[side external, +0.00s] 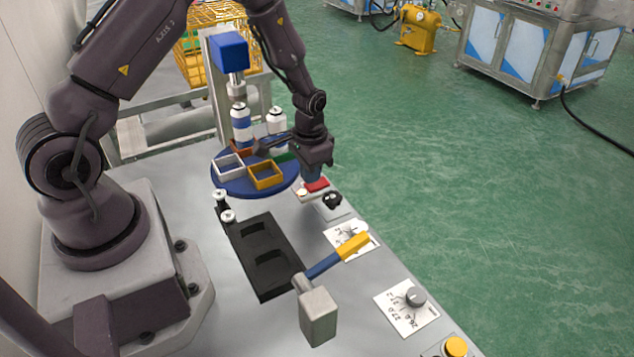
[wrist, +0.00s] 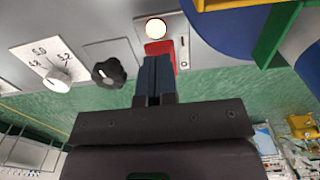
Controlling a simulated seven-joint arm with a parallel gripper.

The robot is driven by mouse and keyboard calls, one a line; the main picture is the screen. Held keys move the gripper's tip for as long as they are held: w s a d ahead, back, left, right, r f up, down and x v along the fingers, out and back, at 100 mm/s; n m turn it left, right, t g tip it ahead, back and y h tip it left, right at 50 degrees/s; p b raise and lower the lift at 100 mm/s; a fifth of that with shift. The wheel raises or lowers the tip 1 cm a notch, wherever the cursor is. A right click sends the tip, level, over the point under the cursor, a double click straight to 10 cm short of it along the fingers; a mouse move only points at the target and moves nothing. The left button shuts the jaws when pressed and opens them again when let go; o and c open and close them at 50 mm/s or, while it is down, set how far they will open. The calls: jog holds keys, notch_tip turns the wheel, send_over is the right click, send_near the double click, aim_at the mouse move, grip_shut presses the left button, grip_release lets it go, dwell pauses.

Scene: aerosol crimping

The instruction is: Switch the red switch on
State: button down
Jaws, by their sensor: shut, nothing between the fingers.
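The red switch (wrist: 160,47) sits on a pale plate with a round cream-white lamp (wrist: 156,28) beside it. The plate carries a line mark and an O mark along one edge. My gripper (wrist: 157,62) is shut and empty, its fingertips overlapping the O-side part of the switch in the wrist view. In the side view the red switch (side external: 317,184) is right below my gripper (side external: 315,174), partly hidden by it. I cannot tell whether the fingers touch the switch or which way it is tipped.
A black knob (side external: 331,199) stands close to the switch. The blue turntable (side external: 226,188) with several small trays and bottles is on its other side.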

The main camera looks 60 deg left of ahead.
aim_at(310, 185)
jog(key=shift+f, duration=0.8)
jog(key=shift+r, duration=3.55)
jog(key=shift+s, duration=0.1)
jog(key=s+d+r+t, duration=0.2)
jog(key=s+d+r, duration=0.3)
jog(key=s+r, duration=0.4)
jog(key=s+d+r+t, duration=0.3)
jog(key=s+r, duration=0.6)
jog(key=r, duration=0.8)
jog(key=shift+d+t, duration=0.3)
jog(key=shift+d, duration=0.7)
jog(key=shift+s+f, duration=0.1)
